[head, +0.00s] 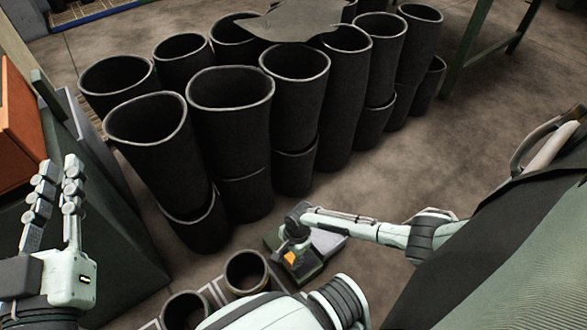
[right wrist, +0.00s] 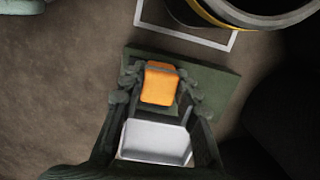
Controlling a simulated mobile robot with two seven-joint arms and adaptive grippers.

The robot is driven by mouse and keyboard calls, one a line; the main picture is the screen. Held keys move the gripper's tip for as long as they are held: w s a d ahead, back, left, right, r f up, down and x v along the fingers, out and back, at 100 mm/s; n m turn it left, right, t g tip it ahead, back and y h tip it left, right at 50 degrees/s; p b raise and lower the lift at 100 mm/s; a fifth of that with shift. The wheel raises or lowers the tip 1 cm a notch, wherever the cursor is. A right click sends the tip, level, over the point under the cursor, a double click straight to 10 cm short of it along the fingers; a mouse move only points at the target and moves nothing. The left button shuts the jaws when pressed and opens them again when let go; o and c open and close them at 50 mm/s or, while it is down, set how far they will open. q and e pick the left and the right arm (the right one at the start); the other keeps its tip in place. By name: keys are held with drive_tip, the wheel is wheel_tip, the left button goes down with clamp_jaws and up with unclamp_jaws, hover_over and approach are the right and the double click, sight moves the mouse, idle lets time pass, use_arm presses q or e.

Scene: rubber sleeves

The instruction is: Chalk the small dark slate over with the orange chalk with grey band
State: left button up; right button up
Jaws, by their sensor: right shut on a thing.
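The orange chalk (right wrist: 159,86) is between the fingertips of my right gripper (right wrist: 160,88) in the right wrist view, with a grey band across its upper part. My right gripper (head: 292,244) is shut on it, and the chalk's orange (head: 290,258) shows below the gripper in the head view. The small dark slate (right wrist: 222,88) is dark green and lies under the chalk, partly hidden by the fingers. It also shows in the head view (head: 305,272). I cannot tell whether chalk and slate touch. My left gripper (head: 60,168) is open and empty at the left.
Many tall black rubber sleeves (head: 232,135) stand stacked behind the slate. Two short sleeves (head: 247,276) stand by pale floor markings (right wrist: 190,37), close left of the slate. An orange box (head: 18,125) is at the left. Bare floor (head: 400,165) lies to the right.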

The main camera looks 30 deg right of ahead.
sight(290, 258)
drive_tip(key=shift+r, duration=0.35)
drive_tip(key=shift+r+p, duration=0.3)
drive_tip(key=shift+p, duration=0.3)
drive_tip(key=shift+r+p, duration=0.25)
drive_tip(key=shift+p, duration=0.05)
use_arm(q)
drive_tip(key=shift+a+f+g+y, duration=2)
drive_tip(key=shift+a+f+g, duration=1.3)
drive_tip(key=shift+f, duration=2.5)
use_arm(e)
drive_tip(key=shift+r+p, duration=0.65)
drive_tip(key=shift+r, duration=0.2)
drive_tip(key=shift+r+p, duration=0.3)
drive_tip(key=shift+p, duration=0.3)
use_arm(q)
drive_tip(key=s+a+f+n+g+y, duration=0.1)
drive_tip(key=s+a+f+g+y, duration=0.2)
drive_tip(key=a, duration=0.7)
drive_tip(key=shift+s+f+g, duration=1.2)
drive_tip(key=shift+s+f, duration=1)
drive_tip(key=shift+s, duration=0.45)
use_arm(e)
drive_tip(key=shift+r, duration=0.25)
